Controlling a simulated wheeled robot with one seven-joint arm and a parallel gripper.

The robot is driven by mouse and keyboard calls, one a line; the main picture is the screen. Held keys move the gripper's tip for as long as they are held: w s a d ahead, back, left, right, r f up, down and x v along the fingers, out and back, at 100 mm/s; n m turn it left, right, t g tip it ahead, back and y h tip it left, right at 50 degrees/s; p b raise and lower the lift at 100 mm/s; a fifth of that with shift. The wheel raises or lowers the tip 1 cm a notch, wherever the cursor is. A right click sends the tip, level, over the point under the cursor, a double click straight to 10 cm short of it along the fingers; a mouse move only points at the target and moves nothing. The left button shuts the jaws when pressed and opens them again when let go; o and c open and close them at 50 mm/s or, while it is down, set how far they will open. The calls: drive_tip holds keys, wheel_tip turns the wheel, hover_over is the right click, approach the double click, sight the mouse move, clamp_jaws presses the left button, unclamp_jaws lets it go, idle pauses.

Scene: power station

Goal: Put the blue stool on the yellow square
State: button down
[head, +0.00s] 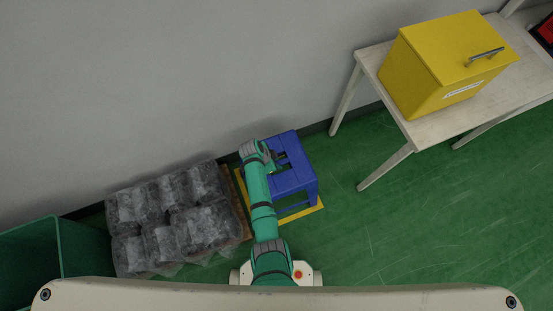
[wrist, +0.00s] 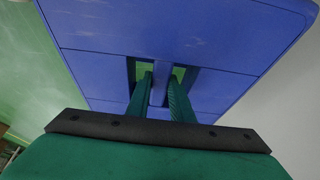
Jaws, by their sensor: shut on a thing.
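The blue stool (head: 295,178) stands upright by the wall in the head view, over the yellow square (head: 316,211). Strips of the square's yellow border show in front of the stool and to its left; the rest is hidden by the stool and my arm. In the wrist view the stool's seat (wrist: 190,30) fills most of the picture. My gripper (wrist: 162,80) has its two fingers in the slots of the seat, shut on the bar between them. In the head view the fingers are hard to make out. Whether the legs touch the floor is hard to tell.
A pallet with several plastic-wrapped grey bundles (head: 170,215) stands close to the left. A green bin (head: 45,255) is at the lower left. A pale table (head: 425,130) with a yellow box (head: 440,65) stands at the right. Green floor (head: 400,235) is clear at the lower right.

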drive_tip(key=shift+w, duration=0.1)
drive_tip(key=c, duration=1.6)
unclamp_jaws()
drive_tip(key=shift+f, duration=0.15)
drive_tip(key=shift+o, duration=0.2)
